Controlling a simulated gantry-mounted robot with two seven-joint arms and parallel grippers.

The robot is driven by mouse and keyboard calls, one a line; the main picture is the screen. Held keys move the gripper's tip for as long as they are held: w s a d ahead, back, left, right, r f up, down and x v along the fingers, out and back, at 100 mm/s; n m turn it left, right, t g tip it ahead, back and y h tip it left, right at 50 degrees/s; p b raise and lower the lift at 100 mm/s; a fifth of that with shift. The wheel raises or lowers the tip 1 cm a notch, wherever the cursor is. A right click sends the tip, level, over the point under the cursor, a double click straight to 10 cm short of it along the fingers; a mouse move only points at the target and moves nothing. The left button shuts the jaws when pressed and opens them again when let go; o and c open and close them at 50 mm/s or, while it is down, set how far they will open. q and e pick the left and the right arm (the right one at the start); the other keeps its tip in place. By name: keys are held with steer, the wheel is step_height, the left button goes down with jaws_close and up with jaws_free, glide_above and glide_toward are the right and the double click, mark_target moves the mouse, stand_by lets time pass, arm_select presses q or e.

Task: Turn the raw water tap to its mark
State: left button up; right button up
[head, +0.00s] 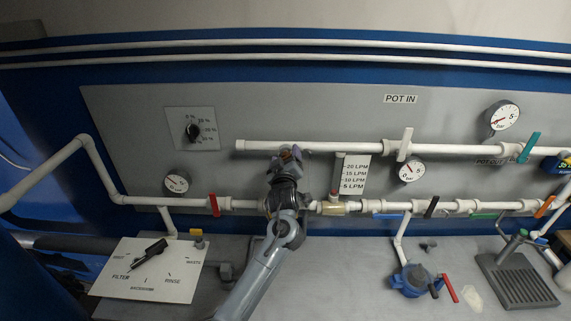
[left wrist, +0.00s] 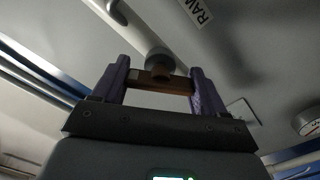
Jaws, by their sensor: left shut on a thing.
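My left gripper (head: 288,155) is at the upper pipe run, left of the flow scale, in the head view. In the left wrist view its two purple fingers (left wrist: 160,88) are shut on a brown bar-shaped handle (left wrist: 160,80), which I take to be the raw water tap. A round grey end (left wrist: 160,61) shows just behind the handle. A label reading "RAW" (left wrist: 197,12), cut off by the frame, is on the panel above. In the head view my gripper and arm hide the tap, and I cannot make out its mark. My right gripper is not in view.
A flow tube (head: 337,178) stands beside the LPM scale (head: 354,175), close right of my gripper. A red lever (head: 213,204) is on the lower pipe to the left. A percentage dial (head: 192,131) is at upper left. A filter selector plate (head: 150,284) lies at lower left.

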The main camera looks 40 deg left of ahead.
arm_select(q)
steer(key=n+b, duration=0.1)
steer(key=n, duration=0.1)
steer(key=n+b, duration=0.3)
steer(key=shift+f+n, duration=0.25)
steer(key=shift+n, duration=0.05)
steer(key=n+b, duration=0.2)
steer(key=n, duration=0.1)
steer(key=shift+n+b, duration=0.3)
steer(key=shift+b, duration=0.05)
steer(key=shift+r+n+b, duration=0.15)
steer(key=shift+n+b, duration=0.3)
steer(key=shift+n, duration=0.35)
steer(key=o, duration=1.1)
steer(key=shift+r, duration=0.1)
steer(key=shift+c, duration=0.2)
steer(key=shift+s+d, duration=0.1)
